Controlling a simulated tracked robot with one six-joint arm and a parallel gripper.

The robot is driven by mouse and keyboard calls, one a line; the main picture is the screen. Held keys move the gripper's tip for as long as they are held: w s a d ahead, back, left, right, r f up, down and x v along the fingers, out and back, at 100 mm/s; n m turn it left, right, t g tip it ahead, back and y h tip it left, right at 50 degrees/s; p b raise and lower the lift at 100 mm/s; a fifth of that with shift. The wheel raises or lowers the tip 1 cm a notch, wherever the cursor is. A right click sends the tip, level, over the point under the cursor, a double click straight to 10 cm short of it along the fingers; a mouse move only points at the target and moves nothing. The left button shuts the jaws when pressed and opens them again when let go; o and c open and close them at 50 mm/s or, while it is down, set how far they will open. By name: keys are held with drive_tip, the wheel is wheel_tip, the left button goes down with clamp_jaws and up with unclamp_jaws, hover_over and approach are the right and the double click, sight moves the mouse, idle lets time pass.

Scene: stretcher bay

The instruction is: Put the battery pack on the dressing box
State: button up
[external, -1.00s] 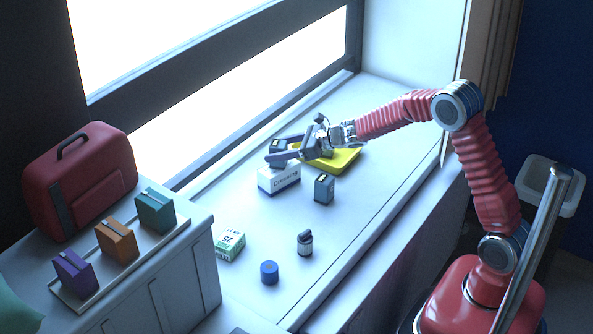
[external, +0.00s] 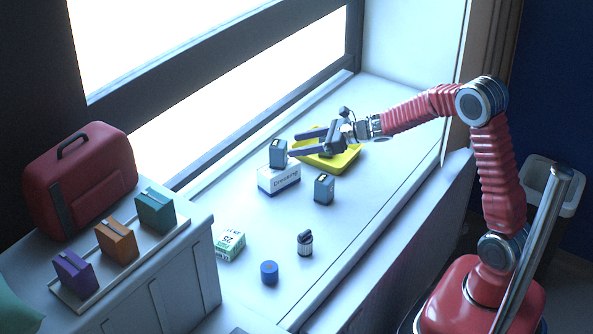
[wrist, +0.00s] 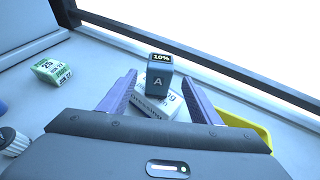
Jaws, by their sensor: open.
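A dark grey battery pack (external: 278,154) stands upright on top of the white dressing box (external: 279,180), near the window. In the wrist view the battery pack (wrist: 159,78) shows a "10%" display and the letter A, with the dressing box (wrist: 150,106) under it. A second, similar battery pack (external: 324,189) stands on the counter to the right of the box. My gripper (external: 306,143) is open and empty. Its two fingers (wrist: 160,100) point toward the pack on the box, apart from it.
A yellow tray (external: 335,162) lies below my gripper. A green-and-white box (external: 230,245), a blue cylinder (external: 269,272) and a small dark-topped canister (external: 305,243) stand on the counter nearer the front. A red case (external: 80,180) stands on the left cabinet beside several coloured packs.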

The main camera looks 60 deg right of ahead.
drive_tip(key=shift+v, duration=2.05)
drive_tip(key=s+a+r+n+g+y, duration=0.1)
drive_tip(key=s+a+r+n+g, duration=0.2)
drive_tip(key=s+a+n, duration=0.55)
drive_tip(key=s+a+r+n+g+y, duration=0.15)
drive_tip(key=s+a+n, duration=0.35)
drive_tip(key=s+n, duration=0.5)
drive_tip(key=s+d+n+g+h, duration=0.1)
drive_tip(key=s+d+n+h, duration=0.2)
drive_tip(key=s+n, duration=0.3)
drive_tip(key=s+d+f+n+g+h, duration=0.1)
drive_tip(key=s+d+n+h, duration=0.3)
drive_tip(key=s, duration=0.9)
drive_tip(key=d+n, duration=0.1)
drive_tip(key=n, duration=0.2)
drive_tip(key=shift+s, duration=0.25)
